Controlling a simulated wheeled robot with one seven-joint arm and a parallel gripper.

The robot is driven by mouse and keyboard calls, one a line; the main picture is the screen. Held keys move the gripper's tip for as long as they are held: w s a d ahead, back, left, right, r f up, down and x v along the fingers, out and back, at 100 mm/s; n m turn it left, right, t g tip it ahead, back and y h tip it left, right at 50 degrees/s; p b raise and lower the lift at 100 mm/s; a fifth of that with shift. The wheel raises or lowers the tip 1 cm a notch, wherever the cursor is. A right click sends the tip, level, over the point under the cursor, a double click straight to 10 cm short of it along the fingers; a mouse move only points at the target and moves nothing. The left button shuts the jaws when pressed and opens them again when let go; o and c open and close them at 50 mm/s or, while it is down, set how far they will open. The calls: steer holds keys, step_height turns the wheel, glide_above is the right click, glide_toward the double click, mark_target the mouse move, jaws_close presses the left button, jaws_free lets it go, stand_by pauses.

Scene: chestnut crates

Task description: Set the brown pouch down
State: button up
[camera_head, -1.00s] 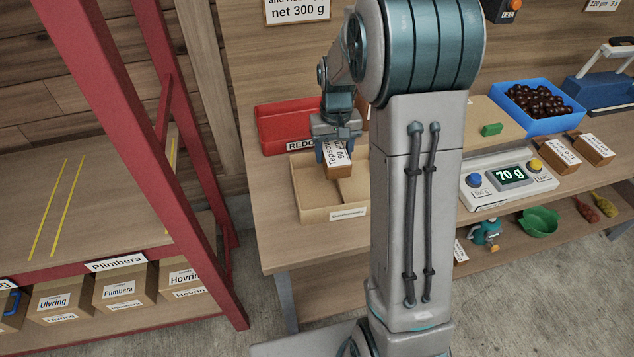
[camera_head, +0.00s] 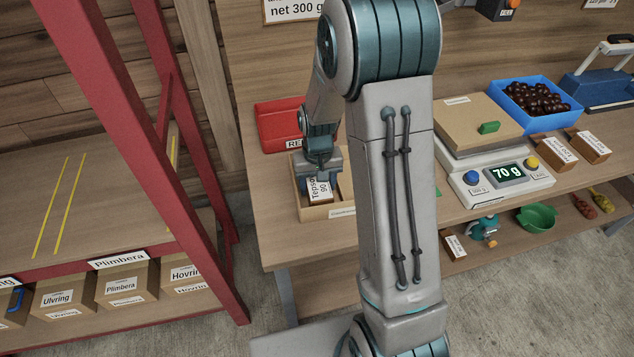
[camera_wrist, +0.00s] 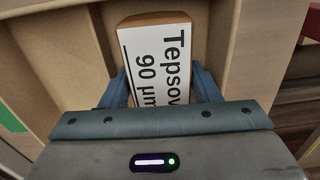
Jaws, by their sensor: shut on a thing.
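The brown pouch (camera_head: 321,191) has a white label reading "Tepsov… 90 µm". My gripper (camera_head: 318,178) is shut on it, one finger on each side. In the head view the pouch is inside or just over the open tan crate (camera_head: 313,213), between its walls. In the wrist view the pouch (camera_wrist: 160,62) lies between my blue fingers (camera_wrist: 160,85), with the tan crate's walls around it. My gripper covers the pouch's near end there. I cannot tell whether the pouch touches the crate floor.
A red bin (camera_head: 281,120) stands behind the crate. To the right are a scale (camera_head: 497,185) reading 70 g, a blue crate of chestnuts (camera_head: 567,115) and two small brown packets (camera_head: 553,153). A red-framed shelf (camera_head: 150,140) stands at the left.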

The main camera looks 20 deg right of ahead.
steer(key=shift+f, duration=0.15)
steer(key=o, duration=0.8)
step_height(320, 180, up, 12)
steer(key=r, duration=0.1)
steer(key=s+r+t, duration=0.1)
steer(key=s+r, duration=0.1)
steer(key=s, duration=0.4)
steer(key=s+r+t, duration=0.1)
steer(key=s, duration=0.6)
steer(key=s+r+t, duration=0.1)
steer(key=s+r, duration=0.1)
steer(key=s, duration=0.4)
steer(key=shift+s+a+r+n+b, duration=0.1)
steer(key=shift+s+r+n+b, duration=0.2)
steer(key=shift+s+r+b, duration=0.05)
